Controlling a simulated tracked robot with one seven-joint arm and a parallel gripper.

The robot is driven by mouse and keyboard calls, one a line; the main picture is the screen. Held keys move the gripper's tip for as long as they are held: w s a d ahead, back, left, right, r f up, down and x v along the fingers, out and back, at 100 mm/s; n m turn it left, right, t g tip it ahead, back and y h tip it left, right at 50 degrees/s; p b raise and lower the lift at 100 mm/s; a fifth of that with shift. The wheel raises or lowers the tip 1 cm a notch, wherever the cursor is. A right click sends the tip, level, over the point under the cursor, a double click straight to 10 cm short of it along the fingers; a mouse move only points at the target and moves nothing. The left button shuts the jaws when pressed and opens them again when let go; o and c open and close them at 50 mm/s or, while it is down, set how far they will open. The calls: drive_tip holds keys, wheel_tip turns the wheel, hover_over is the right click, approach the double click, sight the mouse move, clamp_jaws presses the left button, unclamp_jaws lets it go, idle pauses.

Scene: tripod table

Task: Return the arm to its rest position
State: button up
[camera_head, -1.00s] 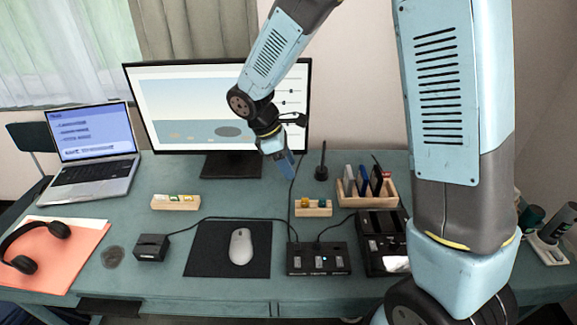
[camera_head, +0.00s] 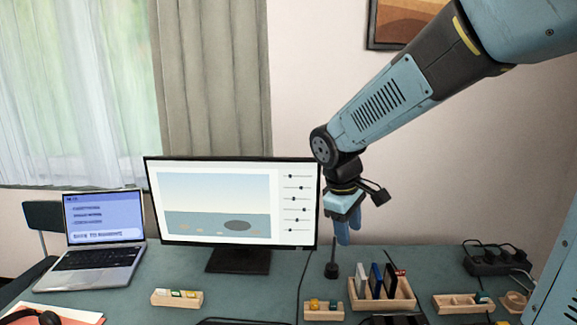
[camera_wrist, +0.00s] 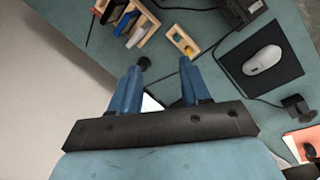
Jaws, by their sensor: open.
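My gripper (camera_head: 347,232) hangs from my blue arm just right of the monitor in the head view, pointing down above the back of the table. In the wrist view its two blue fingers (camera_wrist: 158,78) stand apart with nothing held between them. The teal table (camera_head: 278,270) lies below. The fingers are clear of the things on the table.
A monitor (camera_head: 235,205) stands left of my gripper, with a laptop (camera_head: 98,259) further left. A small black stand (camera_head: 331,270), a wooden rack (camera_head: 383,303) and a small wooden tray (camera_head: 324,316) are below. A mouse (camera_wrist: 262,60) shows in the wrist view.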

drive_tip(key=s+d+r+m+t+y, duration=0.1)
drive_tip(key=s+d+r+m+t, duration=0.1)
drive_tip(key=s+d+r+m, duration=0.2)
drive_tip(key=s+d+r+m+t+y, duration=0.1)
drive_tip(key=s+d+r+m+t, duration=0.1)
drive_tip(key=s+d+r+m, duration=0.3)
drive_tip(key=shift+s+d+r+m, duration=0.25)
drive_tip(key=shift+s+d+m, duration=0.3)
drive_tip(key=shift+s, duration=1.75)
